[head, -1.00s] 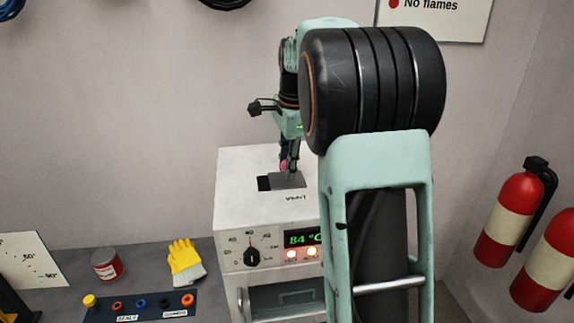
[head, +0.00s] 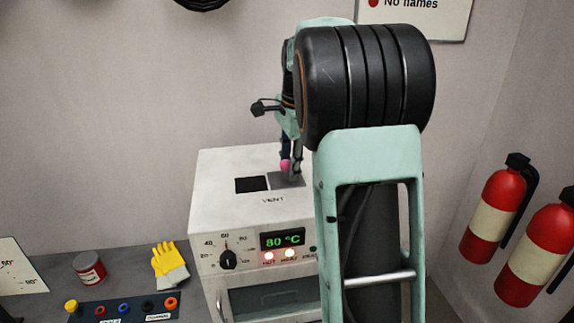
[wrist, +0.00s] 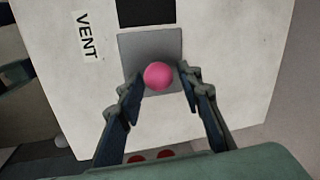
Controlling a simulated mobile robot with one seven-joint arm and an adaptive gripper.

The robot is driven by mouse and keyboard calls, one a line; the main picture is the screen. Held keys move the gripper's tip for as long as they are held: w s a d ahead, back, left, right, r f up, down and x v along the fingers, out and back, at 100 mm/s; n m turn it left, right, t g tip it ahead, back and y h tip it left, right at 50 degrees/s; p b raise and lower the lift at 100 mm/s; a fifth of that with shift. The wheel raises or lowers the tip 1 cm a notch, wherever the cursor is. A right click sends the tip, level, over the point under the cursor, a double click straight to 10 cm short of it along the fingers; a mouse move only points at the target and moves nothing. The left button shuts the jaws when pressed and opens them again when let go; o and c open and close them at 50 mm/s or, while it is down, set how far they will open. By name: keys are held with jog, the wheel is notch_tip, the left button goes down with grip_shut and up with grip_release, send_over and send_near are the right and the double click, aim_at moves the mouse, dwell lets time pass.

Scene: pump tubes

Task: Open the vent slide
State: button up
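The vent slide is a grey plate (head: 289,179) with a round pink knob (head: 285,166), on top of the white machine. A dark square opening (head: 251,185) lies uncovered just left of the plate. In the wrist view the plate (wrist: 128,50), the knob (wrist: 158,76) and the dark opening (wrist: 146,12) show clearly. My gripper (wrist: 161,80) is low over the plate, its two dark fingers spread on either side of the knob. The fingers stand wider than the knob, with the left one very near it; contact is unclear.
The white machine (head: 215,208) has a dial (head: 227,260) and a display (head: 283,240) reading 80 °C. Two fire extinguishers (head: 494,208) hang right. My arm hides the machine's right side.

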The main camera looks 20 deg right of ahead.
aim_at(292, 183)
jog(key=shift+o, duration=0.2)
jog(key=shift+a, duration=0.15)
jog(key=shift+r, duration=0.1)
notch_tip(292, 183, up, 12)
jog(key=s, duration=0.2)
jog(key=shift+s+f, duration=0.15)
jog(key=shift+f, duration=0.05)
